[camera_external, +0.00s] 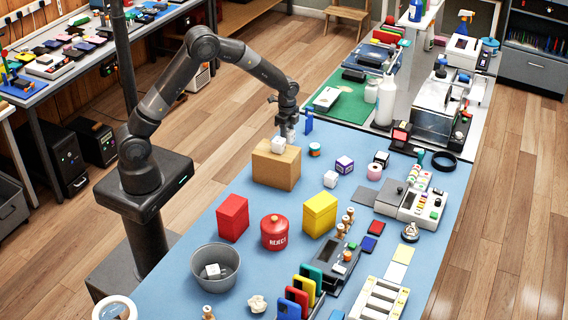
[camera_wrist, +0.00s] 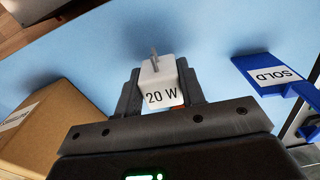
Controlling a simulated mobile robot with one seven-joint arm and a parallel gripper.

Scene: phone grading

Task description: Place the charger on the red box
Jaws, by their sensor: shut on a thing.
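The white charger (camera_wrist: 164,85), marked 20 W with metal prongs, sits between the fingers of my gripper (camera_wrist: 163,92) in the wrist view. My gripper (camera_external: 288,132) is shut on it. In the external view my gripper is at the far edge of the brown box. A white block (camera_external: 278,145) shows just below the gripper there, at the box's top; I cannot tell if it is the charger. The red box (camera_external: 232,217) stands upright on the blue table, nearer the camera and left of the gripper. Nothing lies on its top.
The brown box (camera_external: 277,168) stands beside my gripper and also shows in the wrist view (camera_wrist: 48,128). A red canister (camera_external: 274,232), yellow box (camera_external: 320,213) and grey bowl (camera_external: 215,284) stand around the red box.

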